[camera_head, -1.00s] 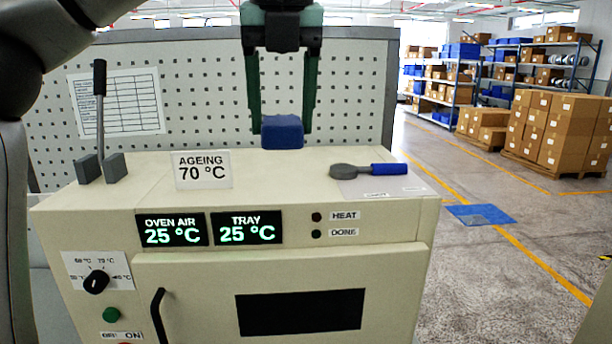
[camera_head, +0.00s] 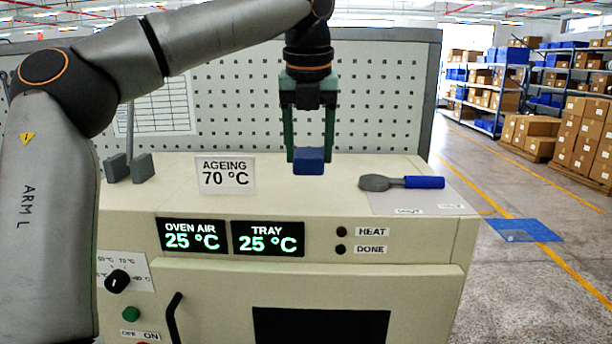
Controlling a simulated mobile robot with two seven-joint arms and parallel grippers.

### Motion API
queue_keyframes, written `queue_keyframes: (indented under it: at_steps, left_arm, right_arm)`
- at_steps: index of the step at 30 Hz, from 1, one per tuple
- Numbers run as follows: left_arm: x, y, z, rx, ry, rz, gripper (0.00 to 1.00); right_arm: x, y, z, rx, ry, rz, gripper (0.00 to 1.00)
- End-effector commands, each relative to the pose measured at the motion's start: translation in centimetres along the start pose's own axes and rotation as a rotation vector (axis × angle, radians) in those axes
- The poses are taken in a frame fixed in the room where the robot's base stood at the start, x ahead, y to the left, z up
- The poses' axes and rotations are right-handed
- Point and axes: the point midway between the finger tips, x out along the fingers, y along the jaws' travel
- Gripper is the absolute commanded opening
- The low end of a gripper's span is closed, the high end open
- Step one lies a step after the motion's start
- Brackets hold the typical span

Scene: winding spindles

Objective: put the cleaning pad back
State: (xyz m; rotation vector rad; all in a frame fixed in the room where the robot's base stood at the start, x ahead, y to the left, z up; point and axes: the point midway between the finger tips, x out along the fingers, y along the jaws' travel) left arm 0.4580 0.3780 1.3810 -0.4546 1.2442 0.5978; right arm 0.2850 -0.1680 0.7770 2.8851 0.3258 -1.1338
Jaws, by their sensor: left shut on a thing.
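The blue cleaning pad (camera_head: 308,163) is a small block between the fingertips of my left gripper (camera_head: 308,157). The left gripper points down with its green fingers shut on the pad. The pad is over the rear part of the cream oven top (camera_head: 282,187), behind and to the right of the "AGEING 70 °C" sign. I cannot tell whether its underside touches the surface. My right gripper is not in view.
A grey spoon-like tool with a blue handle (camera_head: 424,182) lies on a pale labelled mat (camera_head: 386,204) at the right of the oven top. The ageing sign (camera_head: 225,177) stands left of the pad. A perforated panel (camera_head: 385,105) rises behind.

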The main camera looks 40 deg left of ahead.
Motion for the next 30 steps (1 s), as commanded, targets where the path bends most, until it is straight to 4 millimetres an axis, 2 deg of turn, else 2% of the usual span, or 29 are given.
queue_keyframes:
  at_steps: [5,9,15,27,28,30]
  left_arm:
    - [1.4,0.2,0.5,0.001,0.001,0.0,0.17]
    - [3.5,0.6,1.4,0.001,0.002,0.001,0.17]
    - [6.0,0.6,0.7,0.002,0.0,0.0,0.17]
    - [6.5,0.6,0.6,0.0,-0.001,-0.001,0.17]
    - [6.5,0.6,0.6,-0.001,-0.001,-0.001,0.64]
    - [6.5,0.6,0.6,-0.001,-0.001,-0.001,0.71]
  right_arm:
    - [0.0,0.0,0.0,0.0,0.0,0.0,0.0]
    - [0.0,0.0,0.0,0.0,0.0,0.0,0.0]
    - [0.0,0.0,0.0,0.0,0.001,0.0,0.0]
    - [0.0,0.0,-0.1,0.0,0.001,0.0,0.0]
    - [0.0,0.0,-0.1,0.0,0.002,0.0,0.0]
    - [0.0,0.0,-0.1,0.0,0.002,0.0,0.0]
